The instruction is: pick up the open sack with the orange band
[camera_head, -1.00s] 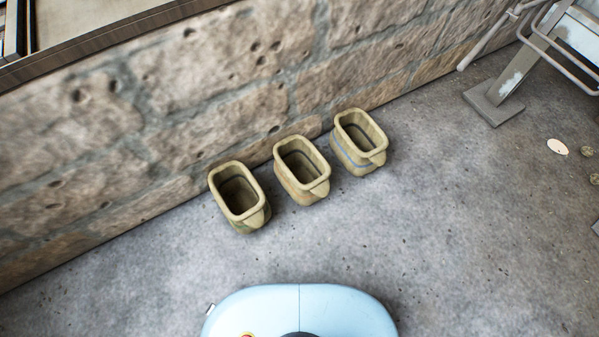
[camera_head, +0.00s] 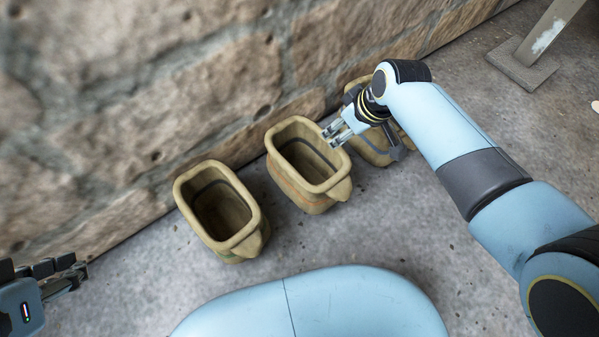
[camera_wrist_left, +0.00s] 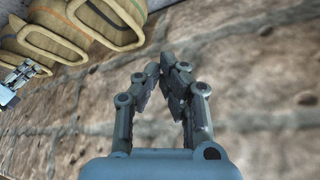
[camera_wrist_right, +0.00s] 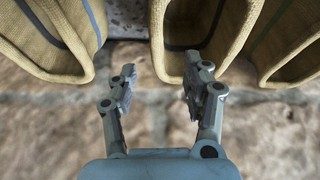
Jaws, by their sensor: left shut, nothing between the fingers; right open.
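The open tan sack with the orange band (camera_head: 292,187) is the middle one of three, upright on the floor by the stone wall. It also shows in the left wrist view (camera_wrist_left: 65,40) and right wrist view (camera_wrist_right: 168,45). My right gripper (camera_head: 334,133) is open at its back right rim, with its fingers pointing towards the mouth. In the right wrist view, its fingers (camera_wrist_right: 160,82) show apart with nothing held; contact with the rim cannot be told. My left gripper (camera_head: 76,272) is shut and empty at the lower left, away from the sacks.
A sack with a green band (camera_head: 240,250) stands on the left. Another sack (camera_head: 362,146) on the right is partly hidden by my right arm. The stone wall (camera_head: 120,95) runs close behind them. A metal leg with a foot plate (camera_head: 518,66) stands at the upper right.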

